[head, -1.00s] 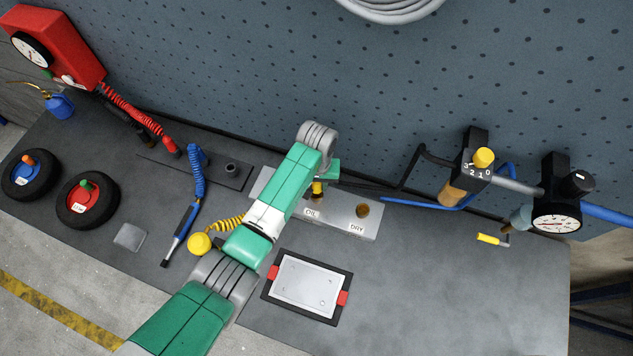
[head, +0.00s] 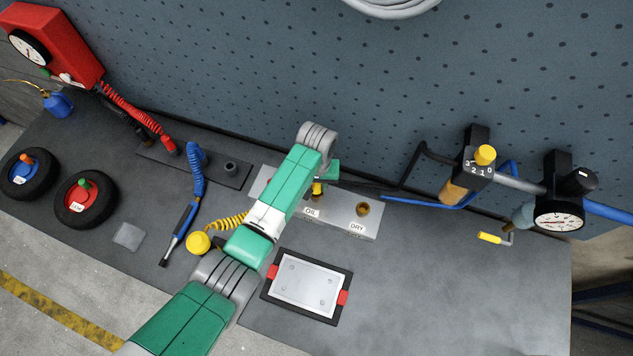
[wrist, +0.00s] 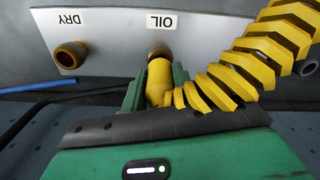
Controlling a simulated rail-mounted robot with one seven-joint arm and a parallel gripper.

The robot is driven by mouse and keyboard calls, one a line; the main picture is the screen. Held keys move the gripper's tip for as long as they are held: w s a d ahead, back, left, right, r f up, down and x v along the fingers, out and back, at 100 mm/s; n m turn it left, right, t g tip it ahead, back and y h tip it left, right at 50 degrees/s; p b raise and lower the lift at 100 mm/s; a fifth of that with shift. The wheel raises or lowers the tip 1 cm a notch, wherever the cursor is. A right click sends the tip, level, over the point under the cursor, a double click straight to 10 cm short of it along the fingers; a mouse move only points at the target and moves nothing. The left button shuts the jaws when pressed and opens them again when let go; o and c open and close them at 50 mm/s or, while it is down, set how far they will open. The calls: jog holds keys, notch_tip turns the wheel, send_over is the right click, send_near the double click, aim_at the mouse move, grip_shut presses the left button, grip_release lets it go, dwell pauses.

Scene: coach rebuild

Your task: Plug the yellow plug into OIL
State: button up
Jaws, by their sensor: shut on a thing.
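The yellow plug (wrist: 159,82) is between the green fingers of my gripper (wrist: 156,90), which is shut on it. Its front end meets the brass OIL socket (wrist: 159,50) in the wrist view. I cannot tell how deep it sits, as the plug covers most of the opening. A coiled yellow hose (wrist: 240,68) runs from the plug to the upper right. The OIL label (wrist: 167,22) is on the pale metal block (wrist: 112,45). In the head view my arm hides most of the plug; a bit of yellow (head: 317,188) shows near the OIL label.
The brass DRY socket (head: 362,209) is on the same block and is empty. A framed plate (head: 305,285) lies in front. A blue air tool (head: 180,233) and a yellow round hose end (head: 198,243) lie left of my arm. The bench's right front is clear.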

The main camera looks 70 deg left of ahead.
jog(key=shift+f+b, duration=0.5)
jog(key=shift+f, duration=0.35)
jog(key=o, duration=1.1)
jog(key=shift+r, duration=0.1)
notch_tip(320, 180, up, 8)
jog(key=shift+f+p, duration=0.1)
jog(key=shift+p, duration=0.2)
